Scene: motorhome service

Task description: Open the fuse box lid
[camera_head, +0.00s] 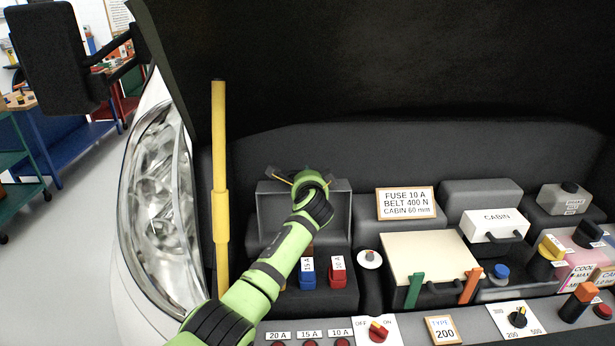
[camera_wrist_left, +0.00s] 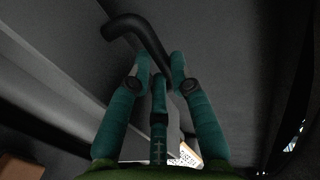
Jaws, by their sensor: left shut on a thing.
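The fuse box lid (camera_head: 335,210) is a grey panel with a raised rim. It stands steeply up behind the fuses, and its inner side faces the head camera. Blue (camera_head: 308,274) and red (camera_head: 338,271) fuses show in the open box below it. My left arm reaches over the box to the lid's top edge; its wrist hides most of my left gripper and part of the lid. In the left wrist view, the teal fingers of my left gripper (camera_wrist_left: 161,67) are closed around a bent black handle (camera_wrist_left: 140,32). My right gripper is in neither view.
A yellow rod (camera_head: 220,190) stands upright left of the box, beside the headlight (camera_head: 158,190). A beige cover (camera_head: 430,258) with green and orange clips is to the right. A switch panel (camera_head: 385,333) runs along the front. The raised dark hood spans above.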

